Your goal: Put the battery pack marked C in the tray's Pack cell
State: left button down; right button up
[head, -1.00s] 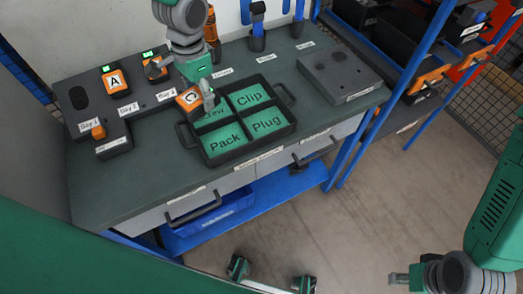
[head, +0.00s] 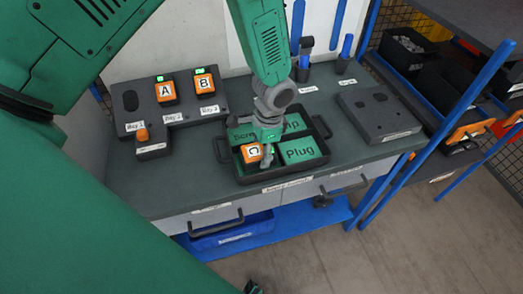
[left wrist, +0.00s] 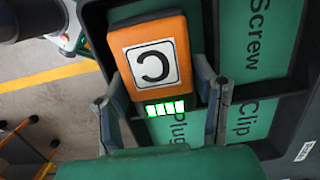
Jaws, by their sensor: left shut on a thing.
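The orange battery pack marked C (head: 252,153) is between the fingers of my left gripper (head: 267,155). It also shows in the left wrist view (left wrist: 150,55), with a finger of the left gripper (left wrist: 160,85) on each side and green lights on its near end. The pack is at the front left cell of the black tray (head: 289,172) and covers that cell's label. I cannot tell whether it touches the cell floor. The Plug cell (head: 303,150) is bare; the Screw and Clip labels are partly hidden by my gripper.
Packs A (head: 165,91) and B (head: 204,83) sit in the grey bay block (head: 135,107) at the left. A grey block with holes (head: 378,113) lies right of the tray. Blue-handled tools (head: 345,55) stand behind. The bench front left (head: 175,180) is clear.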

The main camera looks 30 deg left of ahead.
pick_arm(q)
jog(key=shift+w+d+f, duration=0.1)
jog(key=shift+d+f, duration=0.05)
jog(key=shift+f, duration=0.05)
jog(key=c, duration=1)
grip_release()
jog(key=shift+a+f, duration=0.15)
jog(key=shift+a, duration=0.1)
jog(key=shift+o, duration=0.5)
jog(key=shift+a, duration=0.2)
jog(key=shift+d+r, duration=0.15)
jog(key=shift+r, duration=0.3)
notch_tip(320, 180, up, 11)
jog(key=w+d+b, duration=0.1)
jog(key=shift+r, duration=0.15)
